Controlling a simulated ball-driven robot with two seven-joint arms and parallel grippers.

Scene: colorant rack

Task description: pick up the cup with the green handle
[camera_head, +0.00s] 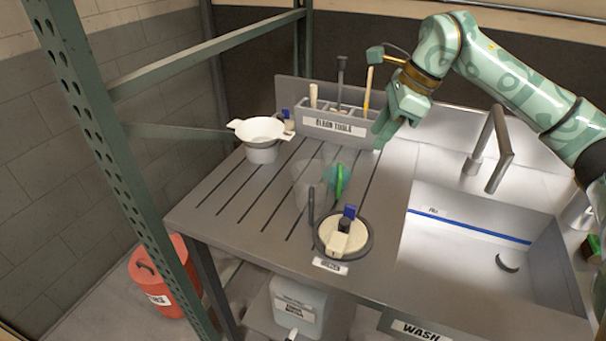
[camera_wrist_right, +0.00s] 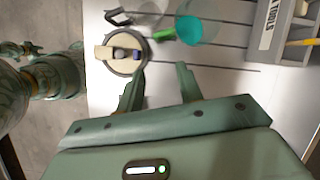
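The cup with the green handle (camera_head: 340,180) stands on the grooved drainboard in the head view. It is see-through with a teal tint, and its handle faces the front. In the right wrist view the cup (camera_wrist_right: 199,27) is near the top, with its green handle (camera_wrist_right: 163,35) to its left. A clear cup (camera_head: 306,182) with a dark handle stands left of it. My right gripper (camera_head: 388,132) is above and behind the cup, near the tool holder. Its fingers (camera_wrist_right: 160,82) are apart with nothing between them. My left gripper is not in view.
A tool holder (camera_head: 333,125) with upright tools stands at the back. A white strainer bowl (camera_head: 262,130) is at the back left. A round dark-rimmed item (camera_head: 324,247) with a brush is at the front. The sink (camera_head: 470,270) opens to the right. A green rack post (camera_head: 105,150) stands left.

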